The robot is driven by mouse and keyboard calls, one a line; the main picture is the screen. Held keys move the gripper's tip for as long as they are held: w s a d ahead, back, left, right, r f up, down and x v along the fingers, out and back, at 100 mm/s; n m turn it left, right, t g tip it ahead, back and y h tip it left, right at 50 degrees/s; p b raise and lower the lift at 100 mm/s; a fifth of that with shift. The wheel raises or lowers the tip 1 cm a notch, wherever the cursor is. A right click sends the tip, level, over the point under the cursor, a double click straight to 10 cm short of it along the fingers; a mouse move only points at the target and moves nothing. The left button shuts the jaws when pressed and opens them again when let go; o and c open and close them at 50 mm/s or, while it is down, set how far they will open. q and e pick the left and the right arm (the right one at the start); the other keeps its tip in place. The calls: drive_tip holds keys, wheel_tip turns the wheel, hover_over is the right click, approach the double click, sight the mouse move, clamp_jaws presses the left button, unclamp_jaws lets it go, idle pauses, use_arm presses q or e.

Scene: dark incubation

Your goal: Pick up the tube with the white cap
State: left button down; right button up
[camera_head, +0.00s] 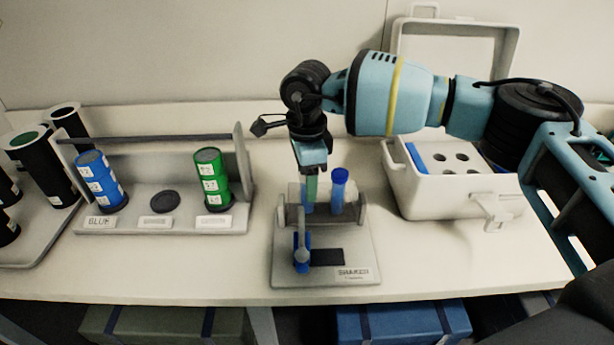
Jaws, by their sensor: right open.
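My right gripper (312,170) points down over the shaker (353,258), right above its tube holder. It is open. A tube with a blue cap (339,188) stands upright in the holder, just right of the gripper. A bluish-green tube-like shape (309,195) shows directly below the gripper; its top is hidden, and I cannot tell whether it is between the fingers. I cannot make out a white cap on any tube. My left gripper is out of view.
A white box (440,197) with an open lid and a holed insert stands right of the shaker. A labelled rack (140,218) with a blue container (97,180) and a green container (212,180) stands left. Black cylinders (42,165) stand at far left. The bench front is mostly clear.

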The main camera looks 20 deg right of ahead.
drive_tip(key=shift+r, duration=3.95)
